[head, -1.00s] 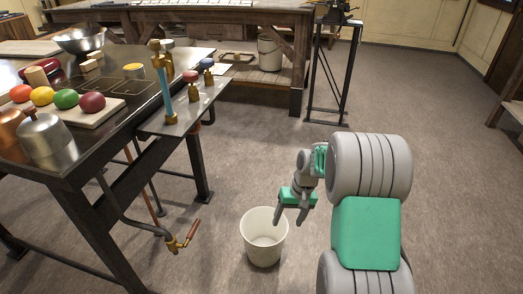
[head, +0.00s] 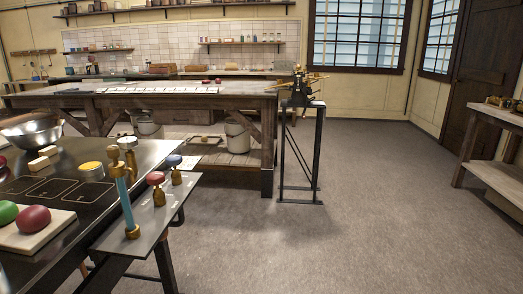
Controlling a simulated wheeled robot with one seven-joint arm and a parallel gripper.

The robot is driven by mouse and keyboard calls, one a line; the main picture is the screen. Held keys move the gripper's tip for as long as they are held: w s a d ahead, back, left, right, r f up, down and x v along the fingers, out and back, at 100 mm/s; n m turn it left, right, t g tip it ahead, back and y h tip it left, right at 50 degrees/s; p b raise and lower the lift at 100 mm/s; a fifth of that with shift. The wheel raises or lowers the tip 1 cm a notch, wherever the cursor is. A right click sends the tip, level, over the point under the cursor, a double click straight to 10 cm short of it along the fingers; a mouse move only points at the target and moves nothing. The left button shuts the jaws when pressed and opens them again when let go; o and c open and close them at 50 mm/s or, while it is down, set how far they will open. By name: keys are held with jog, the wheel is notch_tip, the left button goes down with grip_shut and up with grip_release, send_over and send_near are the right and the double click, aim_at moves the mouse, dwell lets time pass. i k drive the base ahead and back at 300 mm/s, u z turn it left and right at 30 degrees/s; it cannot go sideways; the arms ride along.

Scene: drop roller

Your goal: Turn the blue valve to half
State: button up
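The blue valve (head: 174,162) is a small blue knob on a brass body. It stands on a grey metal shelf (head: 152,215) along the right side of the dark table, in the lower left of the head view. A red valve (head: 156,180) of the same form stands just in front of it. A teal tube (head: 125,200) with brass ends stands upright to their left. The setting of the blue valve cannot be told at this size. My gripper is not in view now.
The dark table (head: 75,215) holds a steel bowl (head: 30,130), a board with balls (head: 35,238) and a yellow-topped jar (head: 91,172). A long wooden bench (head: 190,101) and a black stand (head: 300,150) are behind. Floor (head: 350,220) to the right is clear.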

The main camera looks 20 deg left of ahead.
aim_at(172, 160)
jog(key=z, duration=0.45)
jog(key=i, duration=2.2)
jog(key=u, duration=3.75)
